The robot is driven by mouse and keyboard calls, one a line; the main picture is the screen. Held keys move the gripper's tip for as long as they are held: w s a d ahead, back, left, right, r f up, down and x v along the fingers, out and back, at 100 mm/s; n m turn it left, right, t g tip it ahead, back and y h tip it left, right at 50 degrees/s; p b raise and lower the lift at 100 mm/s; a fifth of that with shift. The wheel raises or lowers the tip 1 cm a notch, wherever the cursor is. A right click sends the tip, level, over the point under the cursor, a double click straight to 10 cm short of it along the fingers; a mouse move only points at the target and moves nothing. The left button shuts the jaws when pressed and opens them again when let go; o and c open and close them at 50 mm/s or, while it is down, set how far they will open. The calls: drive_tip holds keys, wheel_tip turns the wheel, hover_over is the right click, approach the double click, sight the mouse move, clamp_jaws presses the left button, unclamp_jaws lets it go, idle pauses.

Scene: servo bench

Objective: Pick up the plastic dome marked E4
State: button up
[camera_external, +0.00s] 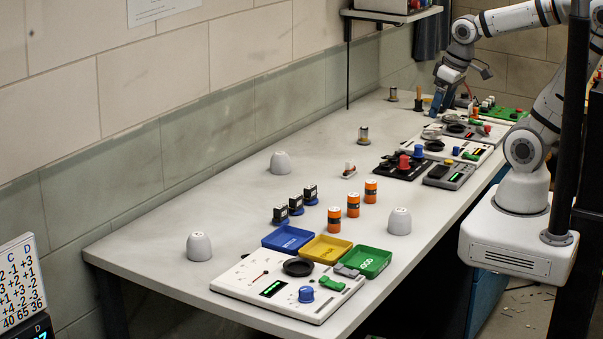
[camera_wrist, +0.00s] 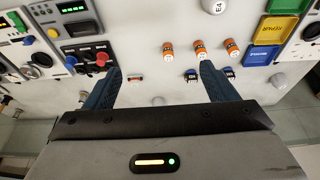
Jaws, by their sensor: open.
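Several pale grey plastic domes stand on the bench. The one with a marking that looks like E4 (camera_wrist: 214,6) is at the top edge of the wrist view, partly cut off. By its place beside the orange cylinders it matches the dome (camera_external: 400,221) near the bench's front edge in the external view. My gripper (camera_external: 439,104) is over the far end of the bench, well away from that dome. In the wrist view its two blue fingers (camera_wrist: 160,70) are spread wide with nothing between them that they hold.
Other domes stand near the wall (camera_external: 280,162) and at the near left (camera_external: 199,246). Orange cylinders (camera_external: 353,205), small dark blocks (camera_external: 295,204) and a green tray (camera_external: 364,262) are near the marked dome. Control panels (camera_external: 402,167) crowd the far side. Bare bench lies along the wall.

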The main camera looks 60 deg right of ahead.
drive_tip(key=w+a+f+g+b, duration=0.2)
drive_tip(key=w+a+f+b, duration=0.15)
drive_tip(key=a+f, duration=0.4)
drive_tip(key=m+g+b, duration=0.2)
drive_tip(key=g, duration=0.1)
hover_over(400, 210)
drive_tip(key=f, duration=1.1)
drive_tip(key=shift+w+d+f, duration=0.15)
drive_tip(key=shift+w+f, duration=0.05)
drive_tip(key=shift+w, duration=0.2)
drive_tip(key=shift+s+f, duration=0.15)
drive_tip(key=shift+f, duration=0.4)
drive_tip(key=f, duration=0.7)
drive_tip(key=shift+s, duration=0.35)
drive_tip(key=shift+c, duration=0.6)
drive_tip(key=c, duration=0.9)
drive_tip(key=shift+r, duration=0.1)
drive_tip(key=shift+c, duration=0.2)
